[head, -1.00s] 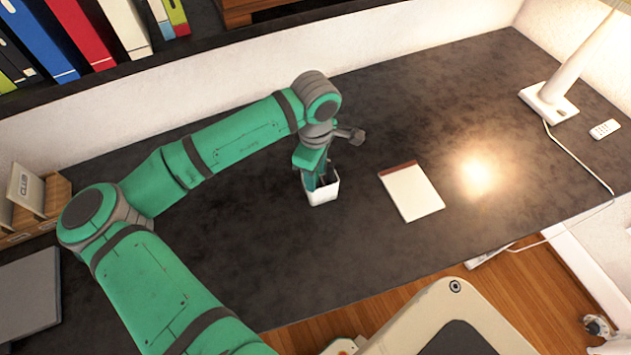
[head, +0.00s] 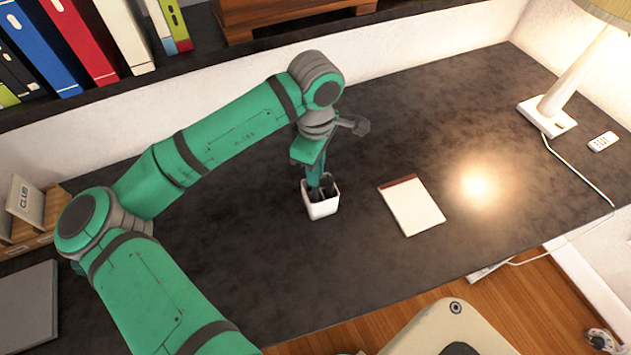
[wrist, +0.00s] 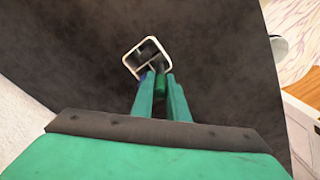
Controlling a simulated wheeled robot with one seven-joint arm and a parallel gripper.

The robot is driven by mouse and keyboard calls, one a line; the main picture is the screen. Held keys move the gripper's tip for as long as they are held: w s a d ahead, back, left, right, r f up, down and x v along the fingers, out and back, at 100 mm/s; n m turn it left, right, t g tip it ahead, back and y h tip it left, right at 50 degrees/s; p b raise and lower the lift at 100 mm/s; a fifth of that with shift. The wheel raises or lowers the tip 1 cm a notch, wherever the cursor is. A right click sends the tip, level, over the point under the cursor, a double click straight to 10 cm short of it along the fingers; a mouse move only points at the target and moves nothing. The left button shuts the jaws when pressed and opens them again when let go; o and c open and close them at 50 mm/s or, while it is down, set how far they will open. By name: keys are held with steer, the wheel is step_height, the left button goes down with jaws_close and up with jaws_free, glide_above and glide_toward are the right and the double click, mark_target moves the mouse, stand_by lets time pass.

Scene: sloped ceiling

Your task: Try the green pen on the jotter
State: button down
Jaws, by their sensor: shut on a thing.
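The white square pen cup (head: 322,208) stands on the dark desk, with dark pens showing inside it. My gripper (head: 319,184) points down at the cup's mouth. In the wrist view my gripper (wrist: 160,82) is shut on the green pen (wrist: 161,84), a dark green stub between the fingers. The pen's lower part is at the cup, and I cannot tell how much of it is inside. A blue pen end (wrist: 145,76) shows beside the left finger. The jotter (head: 412,207), a white pad with a dark red top band, lies flat to the right of the cup.
A lamp (head: 548,115) with a cable and a small white remote (head: 602,142) are at the right. A shelf with binders (head: 75,40) runs along the back. A grey laptop-like slab (head: 28,310) lies at the left. The desk between cup and jotter is clear.

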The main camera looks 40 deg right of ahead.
steer(key=shift+r, duration=1.6)
steer(key=shift+f, duration=0.1)
